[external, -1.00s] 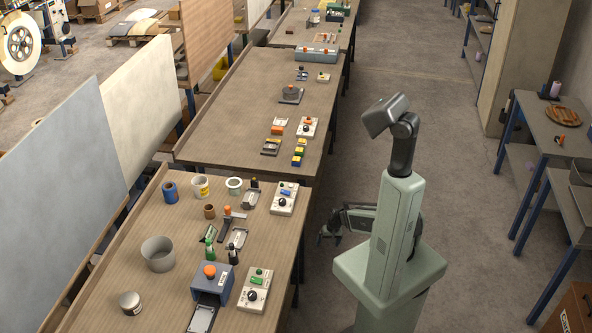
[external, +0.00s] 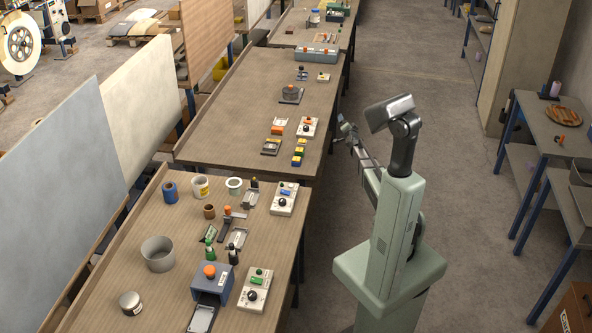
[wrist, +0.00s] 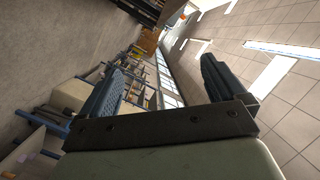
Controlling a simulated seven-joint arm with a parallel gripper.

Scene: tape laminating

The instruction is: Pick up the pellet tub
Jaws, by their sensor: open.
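Several round tubs stand on the near bench, and I cannot tell for sure which is the pellet tub. One is a white tub with a yellow label (external: 200,187). Another is a pale tub with a green inside (external: 234,186). A larger grey open tub (external: 158,255) stands nearer the front. My gripper (external: 347,130) is raised off to the right of the benches, away from all of these. In the wrist view my gripper (wrist: 160,68) is open, with nothing between its fingers. No tub shows in that view.
The near bench (external: 110,270) also holds a blue roll (external: 169,192), a blue machine (external: 212,285), control boxes and small bottles. A metal tin (external: 131,305) sits at its front left. A second bench (external: 225,120) stands behind. The floor aisle (external: 400,60) is clear.

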